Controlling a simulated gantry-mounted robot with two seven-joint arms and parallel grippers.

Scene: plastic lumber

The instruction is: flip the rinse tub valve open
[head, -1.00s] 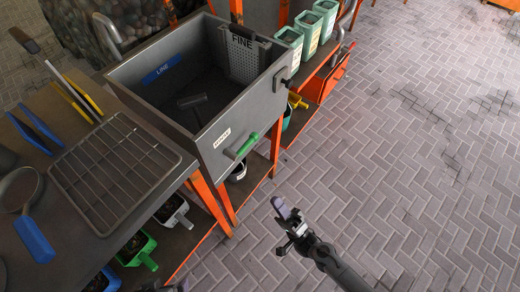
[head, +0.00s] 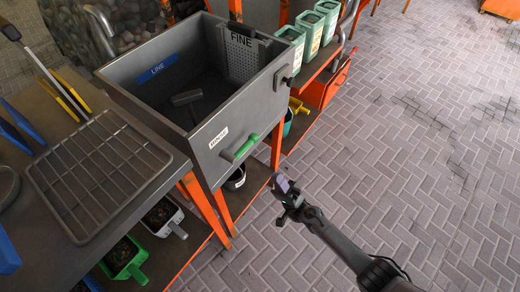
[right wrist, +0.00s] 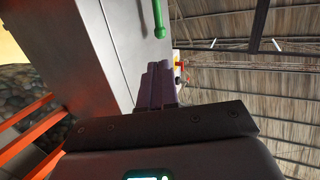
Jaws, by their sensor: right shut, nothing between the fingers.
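The rinse tub (head: 228,118) is a grey metal basin with a white label on its front wall. A green valve handle (head: 244,148) sticks out low on that wall, to the right of the label. The green handle (right wrist: 159,18) also shows at the top of the right wrist view, beyond the fingertips. My right gripper (head: 281,184) is shut and empty, in the air over the floor. In the head view it is below and right of the handle, apart from it. Its closed fingers (right wrist: 158,84) show in the right wrist view. My left gripper is not in view.
A wire rack (head: 98,172) lies on the bench left of the tub. A hammer-like tool (head: 188,98) lies inside the tub. Green bins (head: 290,40) stand to the right. Orange legs (head: 205,208) stand below the tub. The paved floor at right is clear.

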